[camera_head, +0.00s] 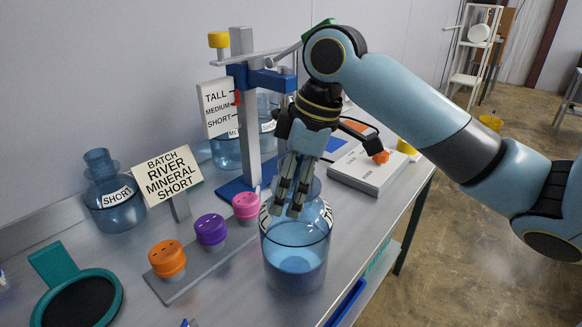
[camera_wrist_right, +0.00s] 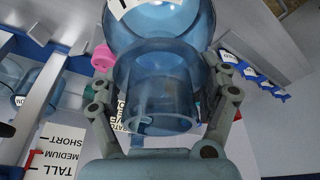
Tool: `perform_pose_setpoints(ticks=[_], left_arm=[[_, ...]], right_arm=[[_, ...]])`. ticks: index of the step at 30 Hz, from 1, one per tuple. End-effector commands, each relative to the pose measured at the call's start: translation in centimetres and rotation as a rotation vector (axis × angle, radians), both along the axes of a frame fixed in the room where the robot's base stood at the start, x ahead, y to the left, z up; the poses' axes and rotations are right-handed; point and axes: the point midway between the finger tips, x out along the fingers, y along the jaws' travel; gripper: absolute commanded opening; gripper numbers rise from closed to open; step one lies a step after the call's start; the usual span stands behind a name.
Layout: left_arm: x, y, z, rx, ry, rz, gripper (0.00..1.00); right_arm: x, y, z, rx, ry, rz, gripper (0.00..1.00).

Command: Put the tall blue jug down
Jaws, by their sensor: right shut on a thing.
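The tall blue jug (camera_head: 296,262) is see-through, upright, with a white label partly hidden behind my fingers. My right gripper (camera_head: 284,203) comes down from above and is shut on the jug's neck. In the right wrist view the fingers of the right gripper (camera_wrist_right: 165,78) lie on both sides of the neck of the jug (camera_wrist_right: 163,45). The jug is over the front part of the grey table (camera_head: 222,300); I cannot tell whether its base touches the top. My left gripper is not in view.
A rack with orange (camera_head: 167,258), purple (camera_head: 210,230) and pink (camera_head: 246,205) caps is left of the jug. A SHORT jug (camera_head: 113,203), a sign (camera_head: 167,175) and a gauge post (camera_head: 245,120) stand behind. A grey box (camera_head: 368,168) is at right. A teal ring (camera_head: 80,300) is front left.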

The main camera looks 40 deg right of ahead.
Motion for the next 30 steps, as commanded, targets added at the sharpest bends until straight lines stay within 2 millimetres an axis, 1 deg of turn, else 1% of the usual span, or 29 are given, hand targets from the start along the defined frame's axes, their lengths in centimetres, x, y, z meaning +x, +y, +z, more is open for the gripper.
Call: perform_pose_setpoints(ticks=[4, 13, 14, 15, 18, 26, 29, 30], left_arm=[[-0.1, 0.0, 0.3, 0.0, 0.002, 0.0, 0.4], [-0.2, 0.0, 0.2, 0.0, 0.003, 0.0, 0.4], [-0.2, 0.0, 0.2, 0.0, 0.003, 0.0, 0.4], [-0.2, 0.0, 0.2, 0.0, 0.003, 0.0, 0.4], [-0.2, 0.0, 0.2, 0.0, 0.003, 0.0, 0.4], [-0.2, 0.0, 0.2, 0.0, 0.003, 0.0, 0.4], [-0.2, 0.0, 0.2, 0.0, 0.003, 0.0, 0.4], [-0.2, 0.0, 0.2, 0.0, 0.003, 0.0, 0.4]], right_arm=[[0.0, 0.1, -1.4, 0.002, -0.003, 0.001, 0.2], [0.1, 0.0, -1.6, 0.0, -0.004, 0.0, 0.2], [0.0, 0.0, -1.7, 0.0, 0.0, 0.0, 0.81], [0.0, 0.0, -1.7, 0.0, 0.0, 0.0, 0.87], [0.0, 0.0, -1.7, 0.0, 0.0, 0.0, 1.0], [0.0, 0.0, -1.6, 0.001, -0.001, 0.0, 1.0], [0.0, -0.1, -1.1, -0.001, -0.002, 0.001, 1.0], [-0.1, -0.2, -0.7, -0.002, -0.004, 0.001, 1.0]])
